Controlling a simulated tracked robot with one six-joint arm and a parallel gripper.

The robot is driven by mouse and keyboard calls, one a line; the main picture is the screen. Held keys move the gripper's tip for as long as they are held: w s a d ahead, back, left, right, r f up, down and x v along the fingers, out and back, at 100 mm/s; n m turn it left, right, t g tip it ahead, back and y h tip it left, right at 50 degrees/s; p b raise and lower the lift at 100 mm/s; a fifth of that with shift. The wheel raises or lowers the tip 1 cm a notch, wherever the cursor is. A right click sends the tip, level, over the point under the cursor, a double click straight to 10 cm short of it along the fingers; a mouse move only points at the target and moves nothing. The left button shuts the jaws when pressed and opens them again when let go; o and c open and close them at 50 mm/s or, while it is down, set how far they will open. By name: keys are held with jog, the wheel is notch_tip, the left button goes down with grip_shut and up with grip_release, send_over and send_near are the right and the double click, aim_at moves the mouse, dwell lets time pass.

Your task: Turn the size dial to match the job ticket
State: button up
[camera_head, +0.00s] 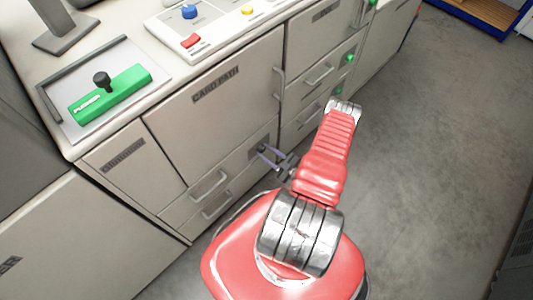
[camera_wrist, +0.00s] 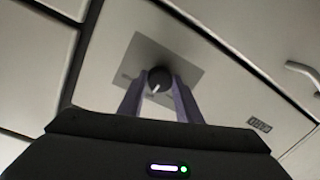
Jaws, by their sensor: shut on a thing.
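The size dial (camera_wrist: 159,78) is a dark round knob with a white pointer mark on a square grey plate (camera_wrist: 150,52). In the wrist view its pointer slants toward the lower left. My gripper (camera_wrist: 160,92) has its two purple-grey fingers on either side of the knob, shut on it. In the head view my gripper (camera_head: 268,153) reaches the low front of the cabinet, where it hides most of the dial. Any scale marks on the plate are too blurred to read. I cannot make out a job ticket in either view.
Drawer handles (camera_head: 209,184) stick out to the left of my gripper. A green pusher block (camera_head: 130,86) with a black knob sits in a tray on the counter. A control panel with a blue knob (camera_head: 189,12) is at the top. Grey floor (camera_head: 430,150) is clear at right.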

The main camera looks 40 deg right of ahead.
jog(key=shift+a+n, duration=0.1)
jog(key=shift+n, duration=0.4)
jog(key=o, duration=1)
jog(key=shift+o, duration=0.2)
jog(key=shift+s, duration=0.15)
jog(key=s+d, duration=0.1)
jog(key=s, duration=1.2)
jog(key=shift+s+d+r, duration=0.15)
jog(key=shift+s+r, duration=0.1)
jog(key=shift+r, duration=0.2)
